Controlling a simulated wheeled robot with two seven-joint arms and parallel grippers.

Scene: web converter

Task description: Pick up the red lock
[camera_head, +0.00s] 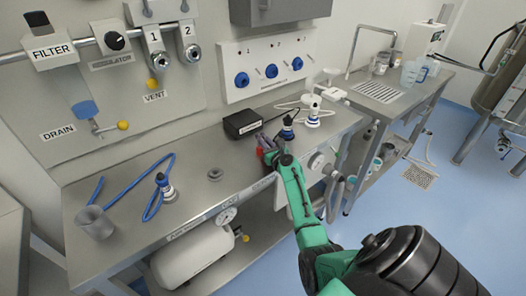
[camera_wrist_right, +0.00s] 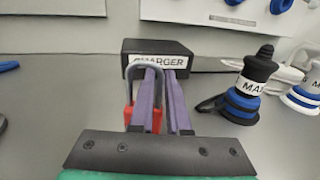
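The red lock (camera_wrist_right: 128,117) has a red body and a grey shackle and stands on the steel bench in front of the black charger box. In the head view, the lock (camera_head: 265,151) is small and partly hidden by my right gripper (camera_head: 264,141). In the right wrist view, my right gripper (camera_wrist_right: 160,76) has two purple fingers with a narrow gap between them. The left finger covers the middle of the lock, with red showing on both sides of it. My left gripper is not in view.
The charger box (camera_wrist_right: 158,57) is just beyond the fingertips. A black, blue and white fitting (camera_wrist_right: 248,88) stands close on the right. The bench's front edge is under my arm.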

